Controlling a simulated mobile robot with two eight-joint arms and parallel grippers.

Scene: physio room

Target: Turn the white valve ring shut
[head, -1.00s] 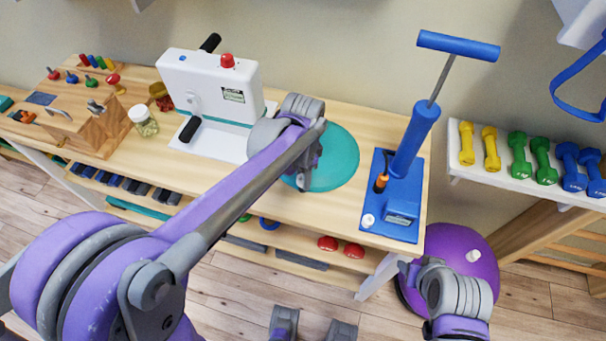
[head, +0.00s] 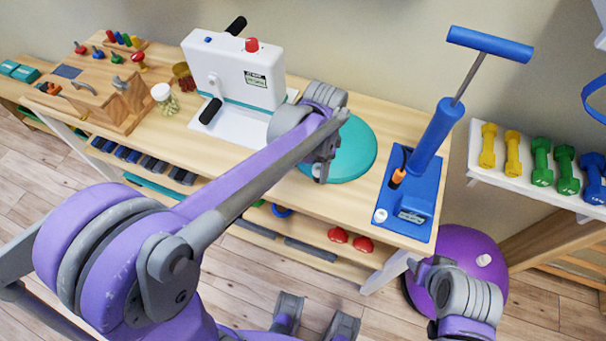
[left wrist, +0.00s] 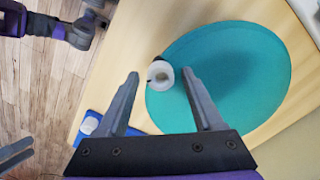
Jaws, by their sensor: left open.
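The white valve ring (left wrist: 160,73) sits at the edge of a round teal cushion (left wrist: 230,75) on the wooden table. In the left wrist view it shows between the two fingertips of my left gripper (left wrist: 160,76), with a gap on both sides. My left gripper is open and nothing is pinched in it. In the head view my left gripper (head: 322,168) is at the near-left edge of the cushion (head: 352,152), and the ring is mostly hidden by it. My right wrist (head: 460,298) shows at the lower right; its fingers cannot be made out.
A blue pump (head: 428,140) stands right of the cushion. A white machine (head: 235,75) with black handles stands to the left. Further left are a jar (head: 164,98) and a wooden peg box (head: 100,105). A purple ball (head: 470,250) lies on the floor near my right wrist.

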